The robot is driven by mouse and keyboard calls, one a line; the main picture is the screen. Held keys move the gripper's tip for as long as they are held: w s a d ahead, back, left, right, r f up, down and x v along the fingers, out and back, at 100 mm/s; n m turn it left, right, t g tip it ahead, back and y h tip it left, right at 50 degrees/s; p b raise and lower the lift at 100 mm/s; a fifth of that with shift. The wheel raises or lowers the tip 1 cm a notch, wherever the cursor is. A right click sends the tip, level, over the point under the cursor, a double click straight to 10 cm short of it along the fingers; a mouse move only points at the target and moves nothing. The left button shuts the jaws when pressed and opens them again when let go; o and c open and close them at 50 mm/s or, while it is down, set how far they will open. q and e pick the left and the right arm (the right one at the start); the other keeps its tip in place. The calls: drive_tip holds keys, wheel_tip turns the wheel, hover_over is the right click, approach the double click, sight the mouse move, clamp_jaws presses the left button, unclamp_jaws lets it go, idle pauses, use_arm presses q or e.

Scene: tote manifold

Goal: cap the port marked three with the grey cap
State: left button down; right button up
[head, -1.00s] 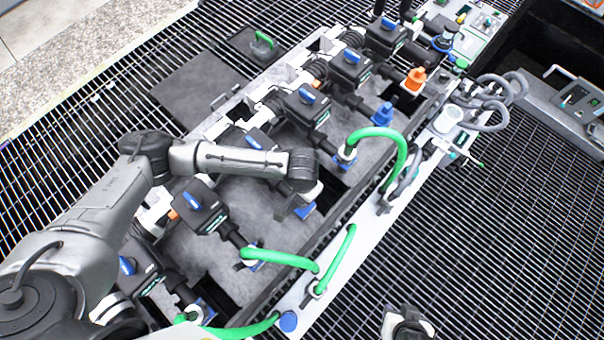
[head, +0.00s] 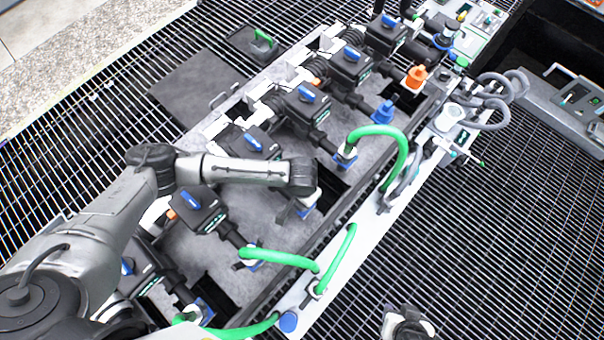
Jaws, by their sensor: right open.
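The manifold (head: 237,217) runs diagonally with several black valves and ports along its right side. My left gripper (head: 308,199) is largely hidden under its own wrist, at an uncapped-looking port position (head: 299,213) beside the third valve from the bottom (head: 258,146). Whether its jaws are shut, or hold anything, is hidden. I cannot pick out the grey cap for certain; it may be hidden there. Port numbers are too small to read. My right gripper (head: 408,324) is open at the bottom edge, partly cut off, over the grating and well apart from the manifold.
Green hoses (head: 385,131) arch from several ports to the pale rail (head: 338,262). An orange cap (head: 415,77) and a blue cap (head: 383,111) sit on ports farther up. A pale cup (head: 451,116) stands on the rail. The grating at right is clear.

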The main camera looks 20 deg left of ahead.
use_arm(q)
drive_tip(key=shift+f, duration=0.15)
drive_tip(key=c, duration=0.9)
unclamp_jaws()
wheel_tip(320, 180, up, 14)
drive_tip(key=p, duration=0.3)
drive_tip(key=shift+c, duration=0.4)
